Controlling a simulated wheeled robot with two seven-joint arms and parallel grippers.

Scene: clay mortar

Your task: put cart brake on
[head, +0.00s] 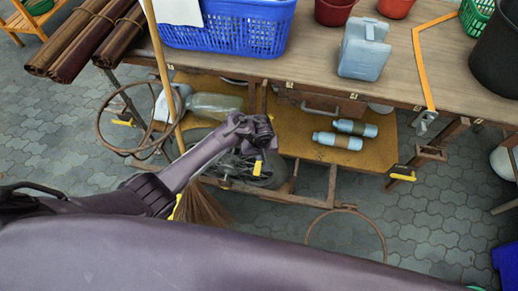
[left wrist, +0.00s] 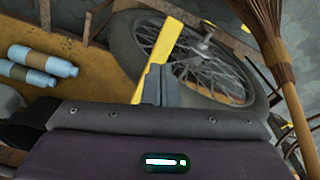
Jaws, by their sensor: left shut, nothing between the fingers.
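A yellow brake lever (head: 257,168) shows beside the wheel, just below my left gripper (head: 259,148). In the left wrist view, the yellow lever (left wrist: 168,40) stands in front of the wheel (left wrist: 200,55), and my left gripper (left wrist: 160,72) is shut and empty at its lower end. The fingers overlap the lever in that view; I cannot tell whether they touch it. My right gripper is not in view.
A broom (head: 200,205) leans at the left near my arm, close to a rusty hoop (head: 100,120). Two blue bottles (head: 337,141) lie on the lower shelf. A blue basket (head: 230,30) and a grey jug (head: 363,50) stand on top.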

